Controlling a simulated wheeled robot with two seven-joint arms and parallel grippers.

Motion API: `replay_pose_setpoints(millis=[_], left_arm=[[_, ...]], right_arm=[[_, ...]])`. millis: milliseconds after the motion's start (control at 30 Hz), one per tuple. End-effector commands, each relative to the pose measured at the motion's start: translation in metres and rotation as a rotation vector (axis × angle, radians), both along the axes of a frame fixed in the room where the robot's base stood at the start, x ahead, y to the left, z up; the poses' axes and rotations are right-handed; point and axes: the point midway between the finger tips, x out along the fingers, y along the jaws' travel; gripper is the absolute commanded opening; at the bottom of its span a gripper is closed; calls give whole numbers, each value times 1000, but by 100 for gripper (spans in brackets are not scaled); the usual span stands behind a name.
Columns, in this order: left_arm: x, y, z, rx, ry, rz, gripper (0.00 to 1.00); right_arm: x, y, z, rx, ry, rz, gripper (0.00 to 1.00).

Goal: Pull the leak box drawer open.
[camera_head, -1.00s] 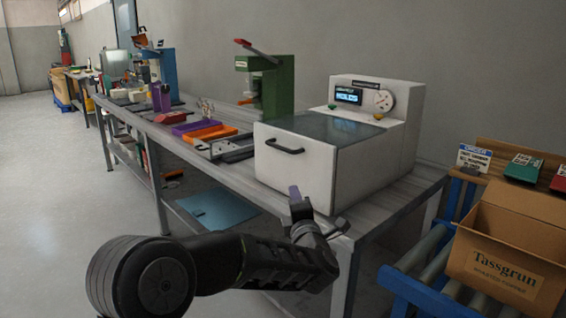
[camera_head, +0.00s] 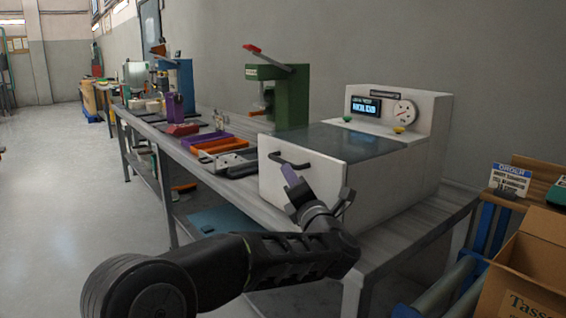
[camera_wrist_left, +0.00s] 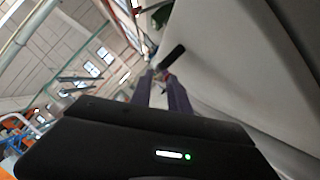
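The leak box (camera_head: 385,150) is a white cabinet with a grey top, a small display and a round gauge, standing on the bench. Its drawer front (camera_head: 310,190) shows no clear gap and carries a black bar handle (camera_head: 275,157). My left gripper (camera_head: 291,176) is just in front of and below the handle, partly overlapping it in the head view. In the left wrist view, the two purple-grey fingers (camera_wrist_left: 160,92) are apart with nothing between them. The dark handle (camera_wrist_left: 172,57) shows just beyond their tips. My right gripper is out of view.
Orange and purple trays (camera_head: 210,145) lie on the bench left of the box. A green press (camera_head: 278,92) stands behind them. A cardboard box (camera_head: 530,262) is at the lower right. The floor (camera_head: 70,200) on the left is clear.

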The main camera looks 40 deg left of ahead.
Motion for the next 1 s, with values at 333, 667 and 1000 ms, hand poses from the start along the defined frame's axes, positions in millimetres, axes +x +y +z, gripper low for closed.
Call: replay_pose_setpoints(millis=[333,667,1000], left_arm=[[26,35,9,0,1,2,22],[44,60,16,1,1,-1,22],[44,60,16,1,1,-1,13]], right_arm=[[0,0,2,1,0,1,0],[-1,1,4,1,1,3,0],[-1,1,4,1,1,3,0]])
